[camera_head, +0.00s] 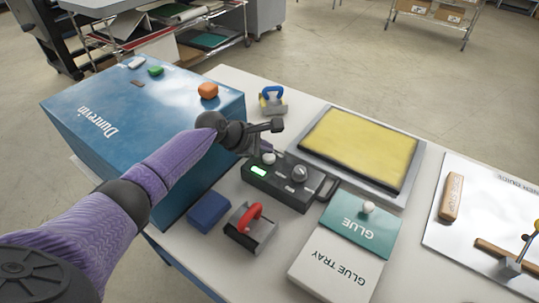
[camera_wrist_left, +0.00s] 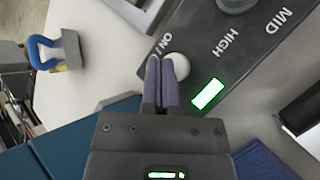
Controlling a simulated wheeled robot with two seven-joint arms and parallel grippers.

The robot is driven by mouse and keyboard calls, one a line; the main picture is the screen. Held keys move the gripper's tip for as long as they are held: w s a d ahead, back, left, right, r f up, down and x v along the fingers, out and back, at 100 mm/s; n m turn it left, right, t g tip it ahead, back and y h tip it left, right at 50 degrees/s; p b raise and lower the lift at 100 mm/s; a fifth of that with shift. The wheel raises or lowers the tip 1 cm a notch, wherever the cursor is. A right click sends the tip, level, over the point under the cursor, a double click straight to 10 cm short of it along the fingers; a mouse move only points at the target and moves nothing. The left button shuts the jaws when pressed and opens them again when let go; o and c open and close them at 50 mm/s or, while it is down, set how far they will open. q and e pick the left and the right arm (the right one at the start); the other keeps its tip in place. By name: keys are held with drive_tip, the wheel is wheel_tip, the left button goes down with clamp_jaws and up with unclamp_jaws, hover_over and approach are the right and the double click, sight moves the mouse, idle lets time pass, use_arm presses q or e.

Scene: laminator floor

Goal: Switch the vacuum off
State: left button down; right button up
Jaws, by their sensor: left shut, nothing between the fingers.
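A dark control box (camera_head: 312,198) stands on the white table and carries a white round button (camera_head: 268,158), a lit green lamp (camera_head: 259,172) and a grey dial (camera_head: 299,174). In the left wrist view the white button (camera_wrist_left: 177,66) sits by the letters "ON", with part of the label hidden. The lit green lamp (camera_wrist_left: 207,93) is beside it; "HIGH" and "MID" are printed farther along the box. My left gripper (camera_wrist_left: 163,62) is shut and empty. Its fingertips are right at the white button's edge; I cannot tell whether they touch. My right gripper is out of view.
A large blue box (camera_head: 75,110) stands at left. A red-handled tool (camera_head: 250,225), a blue block (camera_head: 209,211), a glue tray (camera_head: 335,262) and a yellow panel in a grey frame (camera_head: 360,147) surround the control box. A blue-handled tool (camera_head: 272,98) stands behind.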

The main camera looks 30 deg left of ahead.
sight(266, 158)
use_arm(q)
drive_tip(key=shift+f, duration=0.4)
drive_tip(key=shift+f, duration=0.35)
drive_tip(key=shift+r, duration=0.1)
idle(0.3)
drive_tip(key=shift+r+p, duration=0.7)
wheel_tip(266, 158, up, 6)
drive_tip(key=p, duration=0.7)
drive_tip(key=shift+r, duration=0.15)
drive_tip(key=shift+f, duration=0.2)
